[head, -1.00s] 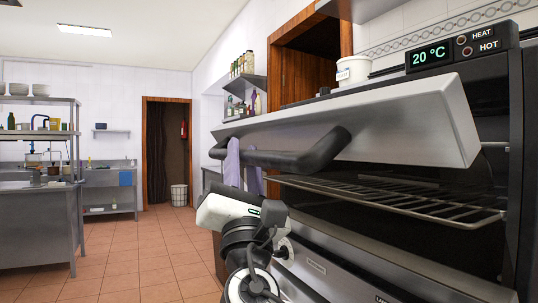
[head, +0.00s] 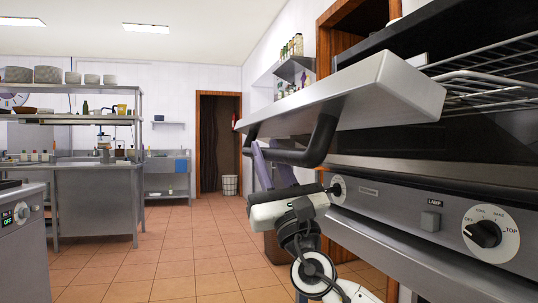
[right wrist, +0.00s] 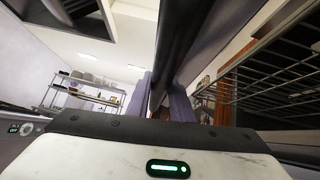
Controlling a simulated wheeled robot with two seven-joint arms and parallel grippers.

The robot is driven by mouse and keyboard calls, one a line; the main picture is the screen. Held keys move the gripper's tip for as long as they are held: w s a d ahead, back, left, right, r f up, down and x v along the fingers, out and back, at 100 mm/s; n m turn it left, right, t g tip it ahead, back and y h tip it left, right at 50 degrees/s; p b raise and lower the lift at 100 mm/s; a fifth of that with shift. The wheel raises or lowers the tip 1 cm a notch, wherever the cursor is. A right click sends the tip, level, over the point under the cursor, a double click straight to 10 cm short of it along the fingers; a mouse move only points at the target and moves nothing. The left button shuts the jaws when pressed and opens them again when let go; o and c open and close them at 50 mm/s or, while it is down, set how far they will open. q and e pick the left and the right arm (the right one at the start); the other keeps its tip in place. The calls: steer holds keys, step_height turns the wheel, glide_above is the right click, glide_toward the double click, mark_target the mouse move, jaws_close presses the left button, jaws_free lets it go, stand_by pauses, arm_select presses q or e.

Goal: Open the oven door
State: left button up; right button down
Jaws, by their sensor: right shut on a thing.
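The oven door (head: 385,92) is a thick grey metal panel that stands open, swung out from the black oven front at the right. Its black bar handle (head: 318,142) runs along its outer side. My right gripper (head: 272,165) has its purple fingers on either side of the handle's far part and is shut on it. In the right wrist view the black handle (right wrist: 181,45) passes between the two purple fingers of the gripper (right wrist: 160,98). The part of the handle between the fingers is partly hidden. My left gripper is not in view.
A wire rack (head: 490,80) shows inside the oven. Below the door is a control panel with a lamp switch (head: 431,221) and a round knob (head: 482,234). Tiled floor (head: 185,245) is clear at the middle left. A steel shelf table (head: 95,190) stands farther left.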

steer(key=shift+f, duration=0.6)
steer(key=shift+a, duration=0.1)
steer(key=c, duration=1.6)
jaws_free()
steer(key=shift+o, duration=0.2)
steer(key=v, duration=1)
steer(key=shift+s+p, duration=0.15)
steer(key=shift+p, duration=0.2)
steer(key=shift+f, duration=0.1)
